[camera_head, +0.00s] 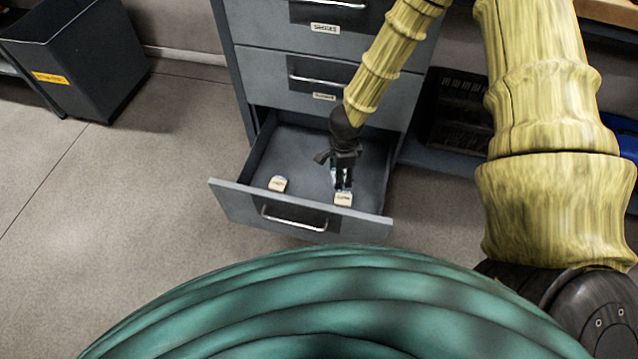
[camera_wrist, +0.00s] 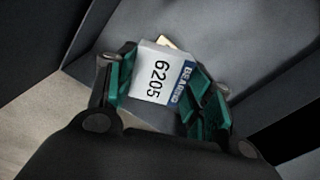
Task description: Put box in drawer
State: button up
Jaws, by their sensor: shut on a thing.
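The box (camera_wrist: 152,88) is white with a blue edge band and the print "6205" and "BEARING" in the wrist view. My gripper (camera_wrist: 165,95) is shut on it, with a dark teal pad on each side. In the head view my gripper (camera_head: 343,182) points down inside the open drawer (camera_head: 236,206), towards its right side. There the box is mostly hidden by the fingers. I cannot tell whether the box touches the drawer floor.
Two small cream labelled blocks, one at left (camera_head: 277,184) and one at right (camera_head: 343,199), are at the drawer's front. The right one is close to my fingertips. Shut drawers (camera_head: 270,68) are above. A dark bin (camera_head: 75,60) stands far left. The drawer's middle is clear.

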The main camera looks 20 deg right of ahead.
jog(key=s+f+m+b, duration=0.1)
jog(key=f+b, duration=0.1)
jog(key=f, duration=0.2)
jog(key=s+d+f+m+b, duration=0.1)
jog(key=s+f+m+b, duration=0.1)
jog(key=f+b, duration=0.1)
jog(key=s+d+f+m+b, duration=0.1)
jog(key=f+m+b, duration=0.1)
jog(key=f, duration=0.3)
jog(key=shift+s+f+b, duration=0.15)
jog(key=shift+f+b, duration=0.05)
jog(key=shift+b, duration=0.1)
jog(key=b, duration=0.2)
send_over(312, 190)
jog(key=shift+s+f, duration=0.1)
jog(key=shift+f, duration=0.65)
jog(key=shift+a+f+b, duration=0.1)
jog(key=shift+f+b, duration=0.75)
jog(key=shift+f, duration=0.85)
jog(key=shift+f, duration=0.15)
jog(key=o, duration=1.1)
notch_tip(312, 190, up, 12)
jog(key=p, duration=0.4)
jog(key=shift+p, duration=0.35)
